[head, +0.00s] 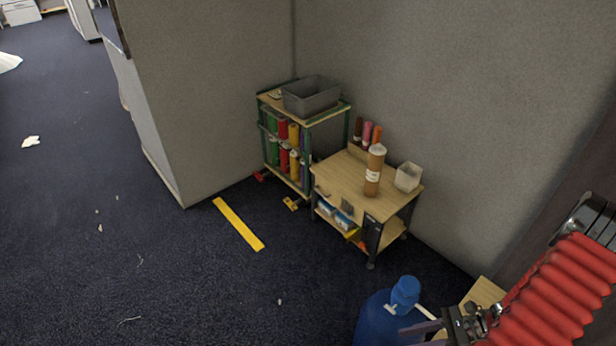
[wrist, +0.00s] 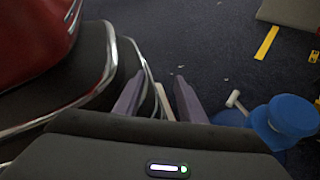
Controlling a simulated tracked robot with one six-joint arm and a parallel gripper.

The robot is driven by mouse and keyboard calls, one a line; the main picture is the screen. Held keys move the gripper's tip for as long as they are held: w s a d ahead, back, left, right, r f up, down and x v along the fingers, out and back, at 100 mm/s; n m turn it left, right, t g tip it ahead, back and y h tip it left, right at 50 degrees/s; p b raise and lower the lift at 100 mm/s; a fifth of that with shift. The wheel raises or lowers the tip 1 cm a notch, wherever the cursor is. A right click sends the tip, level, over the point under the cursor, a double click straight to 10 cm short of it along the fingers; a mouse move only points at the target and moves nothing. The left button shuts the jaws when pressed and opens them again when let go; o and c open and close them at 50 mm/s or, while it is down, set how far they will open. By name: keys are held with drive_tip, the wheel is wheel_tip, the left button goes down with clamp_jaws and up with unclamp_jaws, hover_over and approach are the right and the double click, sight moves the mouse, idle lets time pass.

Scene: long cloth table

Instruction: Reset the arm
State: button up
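My gripper (wrist: 158,82) shows in the wrist view with its two grey-purple fingers apart and nothing held between them. In the head view my gripper (head: 423,328) is at the bottom right, low in the picture and partly cut off by the lower edge. My arm comes in from the right edge. The gripper overlaps a blue rounded object (head: 374,318) with a blue knob-like top in the head view; I cannot tell whether they touch. In the wrist view the blue object (wrist: 292,116) is to the right of the fingers, apart from them.
Grey partitions (head: 450,90) stand behind. Dark carpet with a yellow strip (head: 238,224) is open at left.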

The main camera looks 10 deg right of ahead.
drive_tip(key=w+a+r+n+g+h, duration=0.2)
drive_tip(key=r+n+h, duration=0.3)
drive_tip(key=r+n, duration=0.5)
drive_tip(key=w+a+r+n+g+h, duration=0.2)
drive_tip(key=r+n+h, duration=0.35)
drive_tip(key=r, duration=0.75)
drive_tip(key=s+a+r+n+t+h, duration=0.1)
drive_tip(key=a+r+n+t, duration=0.6)
drive_tip(key=a+r, duration=0.7)
wheel_tip(320, 180, up, 4)
drive_tip(key=shift+a+r+n+h, duration=0.25)
drive_tip(key=shift+a+n+h, duration=0.1)
drive_tip(key=shift+n, duration=0.7)
